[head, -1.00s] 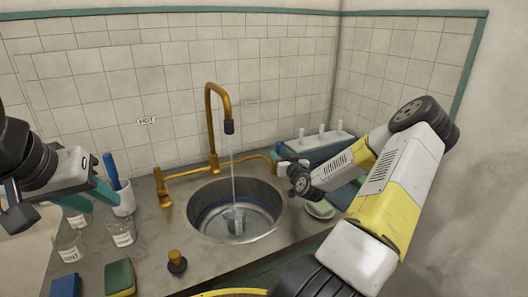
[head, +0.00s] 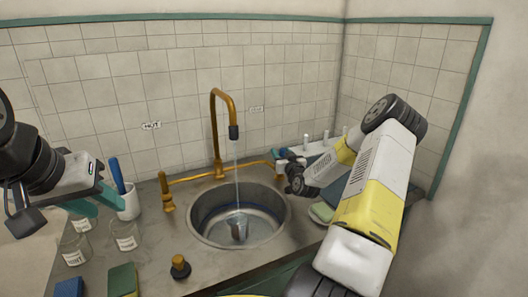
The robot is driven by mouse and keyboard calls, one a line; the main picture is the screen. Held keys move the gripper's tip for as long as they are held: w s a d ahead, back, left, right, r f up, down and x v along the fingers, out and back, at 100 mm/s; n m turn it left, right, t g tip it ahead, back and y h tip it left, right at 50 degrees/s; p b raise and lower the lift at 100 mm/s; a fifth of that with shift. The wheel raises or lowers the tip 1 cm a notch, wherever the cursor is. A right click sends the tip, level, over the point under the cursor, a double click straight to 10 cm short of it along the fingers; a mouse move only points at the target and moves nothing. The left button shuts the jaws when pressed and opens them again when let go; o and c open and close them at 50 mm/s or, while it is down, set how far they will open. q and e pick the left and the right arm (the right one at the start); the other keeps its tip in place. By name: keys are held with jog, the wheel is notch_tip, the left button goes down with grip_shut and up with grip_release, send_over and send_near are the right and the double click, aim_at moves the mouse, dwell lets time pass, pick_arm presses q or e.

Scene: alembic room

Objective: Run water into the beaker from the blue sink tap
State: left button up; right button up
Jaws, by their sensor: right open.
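The beaker (head: 238,229) stands in the round metal sink bowl (head: 285,213), under the brass spout (head: 214,125). A thin stream of water (head: 237,185) runs from the black nozzle down to the beaker; its fill level is too small to tell. The blue tap (head: 276,154) is at the right end of the brass pipe. My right gripper (head: 281,164) is open right at the blue tap and partly hides it; I cannot tell whether it touches. My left gripper (head: 96,203) is at the left, over the counter; its teal fingers look apart and empty.
Labelled glass beakers (head: 126,236) and a white cup (head: 129,202) with a blue-handled tool stand left of the sink. A sponge (head: 122,279) and a brass-topped stopper (head: 180,266) are in front. The hot tap (head: 166,192) is left. A pegged rack (head: 325,148) stands behind my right arm.

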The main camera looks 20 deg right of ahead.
jog(key=shift+w+d, duration=0.1)
jog(key=shift+w, duration=0.9)
grip_shut()
dwell(0.7)
